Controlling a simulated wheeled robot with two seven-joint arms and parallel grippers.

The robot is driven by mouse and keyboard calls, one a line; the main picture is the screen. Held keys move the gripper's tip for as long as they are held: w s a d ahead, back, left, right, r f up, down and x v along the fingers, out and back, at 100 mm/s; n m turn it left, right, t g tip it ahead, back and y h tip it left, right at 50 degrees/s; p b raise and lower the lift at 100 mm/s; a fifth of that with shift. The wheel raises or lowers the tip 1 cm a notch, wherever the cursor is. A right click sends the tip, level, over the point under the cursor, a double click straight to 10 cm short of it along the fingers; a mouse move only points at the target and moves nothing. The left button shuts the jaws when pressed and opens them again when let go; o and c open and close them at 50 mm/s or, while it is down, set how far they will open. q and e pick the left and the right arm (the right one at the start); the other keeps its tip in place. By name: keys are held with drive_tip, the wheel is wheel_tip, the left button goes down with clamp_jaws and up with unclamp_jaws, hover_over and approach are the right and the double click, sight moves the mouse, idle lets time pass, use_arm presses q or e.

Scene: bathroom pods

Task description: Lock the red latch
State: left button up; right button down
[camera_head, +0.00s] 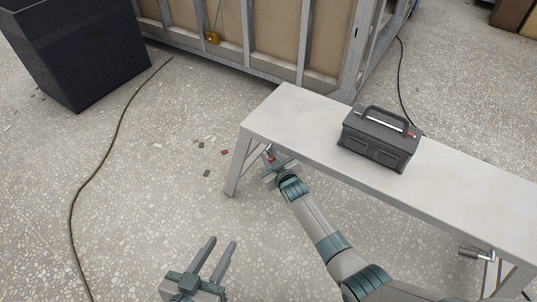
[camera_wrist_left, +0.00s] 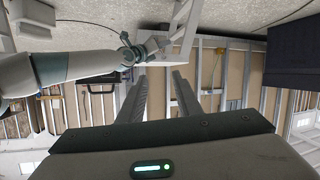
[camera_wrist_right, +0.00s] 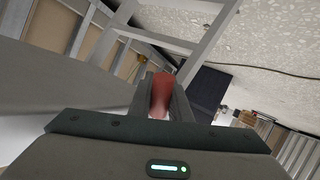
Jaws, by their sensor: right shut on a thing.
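The red latch (camera_wrist_right: 162,96) shows in the right wrist view as a rounded red handle between my right gripper's fingers (camera_wrist_right: 164,82). In the head view only a small red bit of it (camera_head: 271,158) shows beside the grey-white bench's left end. My right gripper (camera_head: 273,162) is shut on the latch, below the bench top's front edge. How the latch is seated is hidden by the gripper. My left gripper (camera_head: 222,242) is open and empty over the floor at lower left. Its spread fingers (camera_wrist_left: 160,78) also show in the left wrist view.
The bench (camera_head: 275,115) carries a dark toolbox (camera_head: 375,145). A metal fitting (camera_head: 476,254) sits by its right legs. A dark bin (camera_head: 75,50) and a framed wall panel (camera_head: 275,35) stand behind. A cable (camera_head: 108,150) and small scraps lie on the speckled floor, which is mostly clear at left.

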use_arm(q)
drive_tip(key=s+f+g, duration=0.1)
drive_tip(key=s+a+f+g+p, duration=0.1)
drive_tip(key=f, duration=0.1)
drive_tip(key=s+a+f+g+y, duration=0.1)
drive_tip(key=shift+f, duration=0.35)
use_arm(e)
drive_tip(key=shift+s+d+g, duration=0.1)
drive_tip(key=shift+s+g, duration=0.05)
drive_tip(key=shift+g, duration=0.15)
drive_tip(key=c, duration=1.6)
unclamp_jaws()
drive_tip(key=shift+c, duration=0.2)
use_arm(q)
drive_tip(key=shift+w, duration=0.1)
